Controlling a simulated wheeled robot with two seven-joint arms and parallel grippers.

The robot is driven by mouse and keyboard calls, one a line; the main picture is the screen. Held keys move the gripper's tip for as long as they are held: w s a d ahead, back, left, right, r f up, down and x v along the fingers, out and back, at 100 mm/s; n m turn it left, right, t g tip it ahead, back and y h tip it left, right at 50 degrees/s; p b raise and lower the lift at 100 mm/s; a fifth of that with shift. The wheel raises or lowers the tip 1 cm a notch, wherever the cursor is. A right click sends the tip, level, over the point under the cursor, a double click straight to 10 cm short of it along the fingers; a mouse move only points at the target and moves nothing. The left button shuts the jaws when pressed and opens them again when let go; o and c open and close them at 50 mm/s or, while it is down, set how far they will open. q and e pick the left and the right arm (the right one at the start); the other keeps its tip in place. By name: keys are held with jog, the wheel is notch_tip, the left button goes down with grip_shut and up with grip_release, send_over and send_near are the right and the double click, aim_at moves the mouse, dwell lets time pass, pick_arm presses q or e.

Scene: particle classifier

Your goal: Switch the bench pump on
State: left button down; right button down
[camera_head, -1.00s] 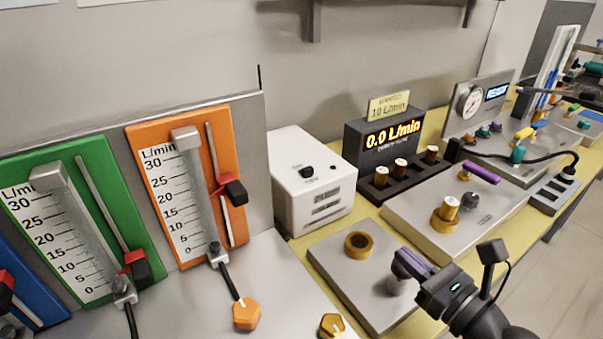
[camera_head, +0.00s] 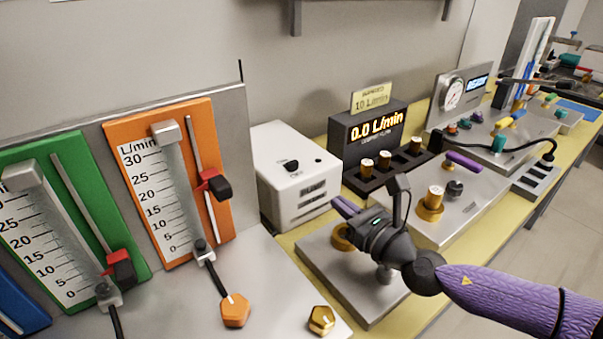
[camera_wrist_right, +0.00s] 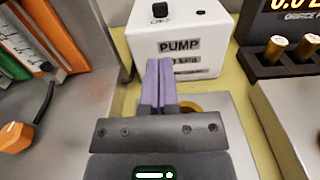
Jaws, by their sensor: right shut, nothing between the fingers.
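The bench pump (camera_head: 305,198) is a white box on the bench, behind the metal plate. A black switch or knob (camera_head: 292,166) and a small dark button sit on its top. In the right wrist view the pump (camera_wrist_right: 205,38) carries a "PUMP" label, and its black knob (camera_wrist_right: 160,9) shows near the top edge. My right gripper (camera_head: 338,203) is shut and empty, its purple fingers close in front of the pump's lower right side. In the right wrist view the fingers (camera_wrist_right: 159,66) overlap the label; I cannot tell whether they touch. My left gripper is not in view.
A metal plate with a brass ring (camera_head: 341,238) lies under my right gripper. The orange flow meter (camera_head: 158,220) stands left of the pump. A black display (camera_head: 376,140) reading 0.0 L/min, with brass cylinders before it, stands to the right.

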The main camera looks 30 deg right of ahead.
aim_at(295, 165)
jog(key=w, duration=0.3)
jog(key=w+a, duration=0.1)
jog(key=w, duration=0.7)
jog(key=shift+w+a+b, duration=0.15)
jog(key=shift+a+b, duration=0.15)
jog(key=shift+w+a, duration=0.1)
jog(key=shift+w, duration=0.35)
jog(key=shift+w+a+b, duration=0.15)
jog(key=shift+w+b, duration=0.2)
jog(key=shift+w, duration=0.9)
jog(key=shift+r, duration=0.1)
